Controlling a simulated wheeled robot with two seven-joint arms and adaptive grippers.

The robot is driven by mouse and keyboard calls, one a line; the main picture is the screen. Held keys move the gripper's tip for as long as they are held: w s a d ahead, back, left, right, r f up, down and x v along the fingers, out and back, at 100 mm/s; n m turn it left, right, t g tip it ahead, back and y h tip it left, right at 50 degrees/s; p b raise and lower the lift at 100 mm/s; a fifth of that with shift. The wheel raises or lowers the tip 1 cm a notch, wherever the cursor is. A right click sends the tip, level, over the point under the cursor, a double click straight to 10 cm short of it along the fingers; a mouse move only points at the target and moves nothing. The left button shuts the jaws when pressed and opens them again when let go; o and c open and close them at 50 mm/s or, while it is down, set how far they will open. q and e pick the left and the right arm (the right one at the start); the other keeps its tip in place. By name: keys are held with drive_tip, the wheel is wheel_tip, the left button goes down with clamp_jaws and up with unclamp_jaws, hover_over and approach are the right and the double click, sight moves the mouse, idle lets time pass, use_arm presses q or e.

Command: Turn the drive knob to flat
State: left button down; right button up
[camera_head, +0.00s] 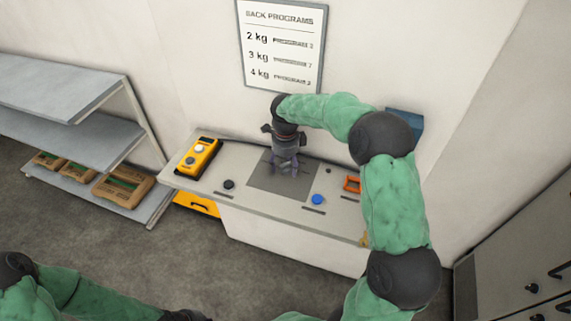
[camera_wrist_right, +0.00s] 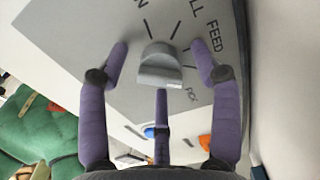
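The drive knob (camera_wrist_right: 158,68) is a grey knob with a raised grip on a grey panel, seen in the right wrist view. Dark tick marks and partly cut-off lettering, including "FEED", surround it. I cannot tell which mark it points to. My right gripper (camera_wrist_right: 159,58) has its purple fingers spread around the knob, with gaps on both sides and the third finger below. In the head view the right gripper (camera_head: 286,163) points down over the dark panel (camera_head: 263,183) and hides the knob. My left gripper (camera_head: 187,316) is at the bottom edge, mostly cut off.
A sign (camera_head: 282,45) hangs behind. A shelf (camera_head: 105,140) with boxes stands left, grey cabinets (camera_head: 530,250) right.

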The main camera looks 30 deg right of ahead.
sight(286, 164)
wheel_tip(286, 164, up, 12)
idle(0.7)
idle(0.4)
